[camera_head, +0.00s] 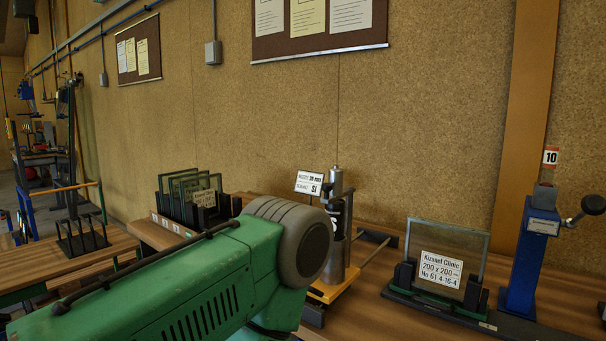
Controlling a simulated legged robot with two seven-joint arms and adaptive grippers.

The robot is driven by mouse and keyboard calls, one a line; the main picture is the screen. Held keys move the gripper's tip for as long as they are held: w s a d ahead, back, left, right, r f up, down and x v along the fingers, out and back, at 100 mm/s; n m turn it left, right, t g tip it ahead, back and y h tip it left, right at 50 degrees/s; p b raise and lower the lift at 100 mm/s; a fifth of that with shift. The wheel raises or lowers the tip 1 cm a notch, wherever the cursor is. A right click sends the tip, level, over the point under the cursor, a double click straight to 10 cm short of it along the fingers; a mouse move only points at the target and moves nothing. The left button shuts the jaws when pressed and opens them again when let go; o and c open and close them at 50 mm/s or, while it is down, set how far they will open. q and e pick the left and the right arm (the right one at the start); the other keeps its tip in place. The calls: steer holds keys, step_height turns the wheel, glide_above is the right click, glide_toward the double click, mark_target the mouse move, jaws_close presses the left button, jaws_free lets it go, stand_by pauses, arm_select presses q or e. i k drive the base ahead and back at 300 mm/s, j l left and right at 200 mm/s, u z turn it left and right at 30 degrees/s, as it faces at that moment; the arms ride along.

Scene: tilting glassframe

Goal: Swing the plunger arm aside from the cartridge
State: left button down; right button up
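A sealant stand with a yellow base (328,291) stands on the bench at the centre. It carries an upright black cartridge (336,222) with white lettering and a steel column (350,240) beside it. A grey cylinder (336,180) rises at the top, in line with the cartridge; I cannot tell whether it belongs to the plunger arm. The plunger arm cannot be made out clearly at this size. The stand's lower left side is hidden by the foreground. Neither of my grippers is in view.
A small sign (309,183) stands left of the cartridge. A rack of glass panes (184,192) is behind, to the left. A labelled glass pane (468,252) in black clamps and a blue post (531,257) stand to the right. A cork wall (420,130) closes the back.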

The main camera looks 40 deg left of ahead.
mark_target(333, 191)
steer(key=i+j, duration=0.1)
steer(key=j, duration=0.3)
steer(key=i+j, duration=0.15)
steer(key=j, duration=0.3)
steer(key=i+j, duration=0.1)
steer(key=j, duration=0.3)
